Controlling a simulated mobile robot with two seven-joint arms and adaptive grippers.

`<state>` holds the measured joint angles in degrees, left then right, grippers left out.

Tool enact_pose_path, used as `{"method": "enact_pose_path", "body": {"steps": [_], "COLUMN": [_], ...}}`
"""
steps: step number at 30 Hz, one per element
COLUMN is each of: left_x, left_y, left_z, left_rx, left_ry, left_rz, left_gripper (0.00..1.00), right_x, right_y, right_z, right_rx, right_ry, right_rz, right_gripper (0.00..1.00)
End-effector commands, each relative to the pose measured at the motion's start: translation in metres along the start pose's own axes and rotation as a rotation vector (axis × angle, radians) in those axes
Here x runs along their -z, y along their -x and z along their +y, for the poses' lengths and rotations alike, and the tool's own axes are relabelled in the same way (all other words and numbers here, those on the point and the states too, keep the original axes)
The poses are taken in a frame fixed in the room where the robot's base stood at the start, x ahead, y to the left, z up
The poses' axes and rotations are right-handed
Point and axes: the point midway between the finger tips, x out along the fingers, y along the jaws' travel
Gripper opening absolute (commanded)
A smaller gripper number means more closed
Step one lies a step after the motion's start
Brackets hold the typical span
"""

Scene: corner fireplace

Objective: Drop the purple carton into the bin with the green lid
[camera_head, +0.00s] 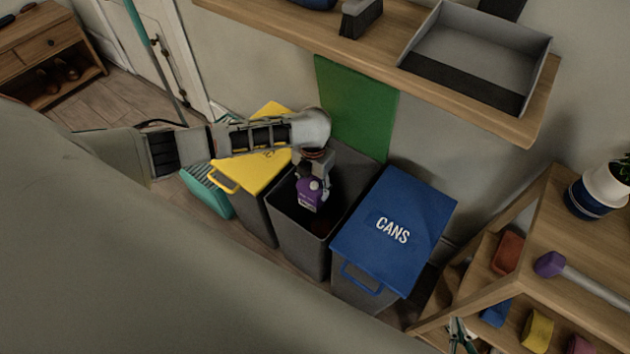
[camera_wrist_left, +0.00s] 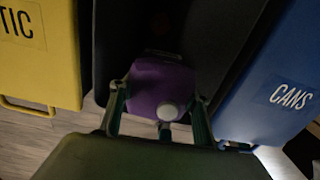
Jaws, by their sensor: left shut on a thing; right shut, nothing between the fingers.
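A purple carton (camera_head: 312,191) with a pale round cap hangs upright over the mouth of the open dark grey bin (camera_head: 284,221). The bin's green lid (camera_head: 356,110) stands raised against the wall behind it. My left gripper (camera_head: 315,172) reaches in from the left and is shut on the carton. In the left wrist view the carton (camera_wrist_left: 160,90) sits between the two fingers, with the dark bin interior (camera_wrist_left: 185,35) beyond it. The bin's bottom is too dark to make out. My right gripper is not in view.
A bin with a yellow lid (camera_head: 262,155) stands left, and one with a blue lid marked CANS (camera_head: 392,260) stands right. A wooden wall shelf (camera_head: 470,105) with a grey tray (camera_head: 480,50) overhangs behind. A cluttered wooden shelf unit (camera_head: 590,270) stands right.

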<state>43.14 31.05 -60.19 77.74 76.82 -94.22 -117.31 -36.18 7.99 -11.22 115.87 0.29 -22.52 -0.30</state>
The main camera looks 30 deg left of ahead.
Motion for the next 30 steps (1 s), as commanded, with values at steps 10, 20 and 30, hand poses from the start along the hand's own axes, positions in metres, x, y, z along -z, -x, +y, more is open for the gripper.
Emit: {"method": "enact_pose_path", "body": {"steps": [10, 20, 30], "left_x": [-0.001, -0.001, -0.001], "left_y": [-0.004, -0.004, 0.024], "left_z": [0.000, 0.000, 0.001], "left_rx": [0.000, 0.000, -0.001], "left_ry": [0.000, 0.000, -0.002], "left_rz": [-0.002, -0.001, -0.005], "left_gripper": [0.25, 0.66, 0.66], "right_x": [0.011, 0.002, 0.000], "right_y": [-0.004, -0.002, -0.001], "right_z": [0.005, 0.000, 0.000], "right_rx": [-0.008, 0.000, 0.002], "right_ry": [0.005, 0.002, 0.004], "right_rz": [0.021, 0.005, 0.001], "right_gripper": [0.00, 0.00, 0.00]}}
